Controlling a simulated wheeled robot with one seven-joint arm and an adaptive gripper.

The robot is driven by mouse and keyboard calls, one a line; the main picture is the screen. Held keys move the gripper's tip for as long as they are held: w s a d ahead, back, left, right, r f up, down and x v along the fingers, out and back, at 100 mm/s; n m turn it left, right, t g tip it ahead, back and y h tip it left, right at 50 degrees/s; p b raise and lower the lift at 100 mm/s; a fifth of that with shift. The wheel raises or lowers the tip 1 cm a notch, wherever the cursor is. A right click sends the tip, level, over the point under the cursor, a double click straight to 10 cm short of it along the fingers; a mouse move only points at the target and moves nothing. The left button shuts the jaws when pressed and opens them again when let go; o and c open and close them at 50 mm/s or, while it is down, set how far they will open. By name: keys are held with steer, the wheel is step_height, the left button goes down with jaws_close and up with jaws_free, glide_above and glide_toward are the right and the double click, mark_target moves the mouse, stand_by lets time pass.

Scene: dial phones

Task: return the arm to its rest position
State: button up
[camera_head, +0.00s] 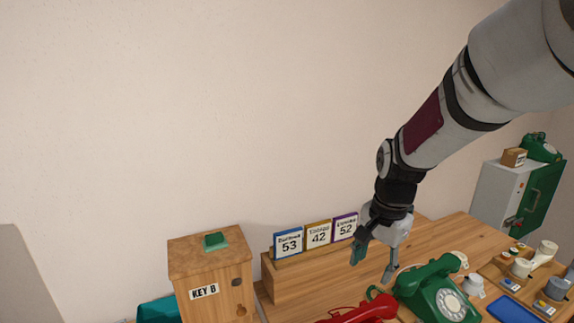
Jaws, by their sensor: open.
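My arm reaches in from the upper right. My gripper (374,268) points down, with its two fingers apart and nothing between them. It hangs just right of the number cards and above the gap between the red phone (362,312) and the green dial phone (440,294). I cannot tell the exact height of the fingertips above the table. The red phone is cut off by the bottom edge of the picture.
A wooden box (207,274) labelled KEY B stands at left. A grey-green cabinet (497,193) stands behind. The wall above is clear.

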steer(key=s+r+n+t, duration=0.2)
steer(key=s+r+n, duration=0.3)
steer(key=s, duration=0.6)
steer(key=s+r+n+t, duration=0.2)
steer(key=s+r+n, duration=0.3)
steer(key=s+r, duration=0.3)
steer(key=shift+s+d, duration=0.2)
steer(key=shift+s, duration=1.25)
steer(key=shift+r, duration=0.1)
